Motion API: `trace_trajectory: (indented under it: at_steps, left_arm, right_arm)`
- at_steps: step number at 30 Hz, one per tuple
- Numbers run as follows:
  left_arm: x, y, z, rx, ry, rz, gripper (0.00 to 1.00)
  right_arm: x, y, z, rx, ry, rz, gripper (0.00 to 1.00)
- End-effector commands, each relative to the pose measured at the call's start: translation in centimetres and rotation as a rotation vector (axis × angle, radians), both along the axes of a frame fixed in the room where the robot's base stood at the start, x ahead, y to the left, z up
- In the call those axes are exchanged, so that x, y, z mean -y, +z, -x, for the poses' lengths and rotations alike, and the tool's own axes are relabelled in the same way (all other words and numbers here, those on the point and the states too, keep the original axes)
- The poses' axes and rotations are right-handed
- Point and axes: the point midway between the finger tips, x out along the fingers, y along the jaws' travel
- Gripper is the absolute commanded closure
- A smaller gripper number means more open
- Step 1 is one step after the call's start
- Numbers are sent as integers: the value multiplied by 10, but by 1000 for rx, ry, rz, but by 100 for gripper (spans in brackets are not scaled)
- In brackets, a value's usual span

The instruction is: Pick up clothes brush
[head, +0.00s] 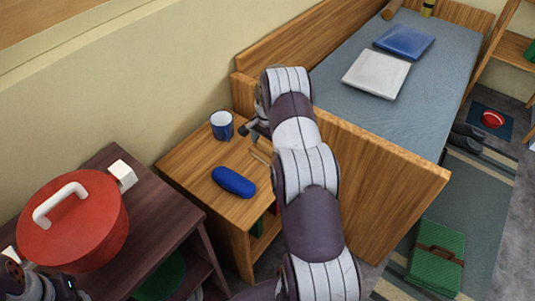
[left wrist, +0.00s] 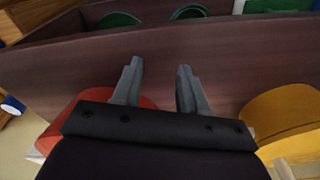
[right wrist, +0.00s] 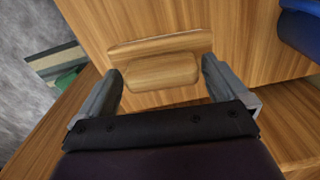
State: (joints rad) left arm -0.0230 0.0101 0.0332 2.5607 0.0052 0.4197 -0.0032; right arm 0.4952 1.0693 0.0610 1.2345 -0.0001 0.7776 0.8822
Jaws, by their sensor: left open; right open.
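The clothes brush (right wrist: 162,72) is a light wooden piece on the nightstand top (right wrist: 245,40). In the right wrist view it lies between the two fingers of my right gripper (right wrist: 163,75), which is open. I cannot tell whether the fingers touch it. In the head view, only a small part of the brush (head: 259,156) shows beside my right arm, and my right gripper (head: 250,127) is over the nightstand, partly hidden by its arm. My left gripper (left wrist: 157,85) is open and empty in the left wrist view, in front of a dark wooden panel.
A red pot (head: 72,238) is on the dark table (head: 165,215) at left. The bed's wooden end board (head: 385,190) rises right of my right arm.

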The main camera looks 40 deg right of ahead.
Motion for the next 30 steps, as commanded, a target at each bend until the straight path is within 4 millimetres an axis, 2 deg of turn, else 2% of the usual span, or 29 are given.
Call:
trace_trajectory:
  at_steps: [6, 7, 9, 11, 17, 20, 30]
  left_arm:
    - [0, 0, 0, 0, 0, 0, 57]
    - [0, 0, 0, 0, 0, 0, 57]
    - [0, 0, 0, 0, 0, 0, 57]
    - [0, 0, 0, 0, 0, 0, 57]
    - [0, 0, 0, 0, 0, 0, 57]
    - [0, 1, 0, 0, 0, 0, 57]
    - [0, 7, 0, 0, 0, 0, 57]
  right_arm:
    - [0, -2, 0, 1, 1, 1, 0]
    - [0, -2, 0, 1, 1, 1, 6]
    - [0, -1, 0, 1, 1, 1, 29]
    - [0, -1, 0, 1, 1, 1, 46]
    - [0, -1, 0, 1, 1, 1, 46]
    - [0, 5, -1, 3, 1, 1, 46]
    - [0, 83, -1, 4, 1, 2, 46]
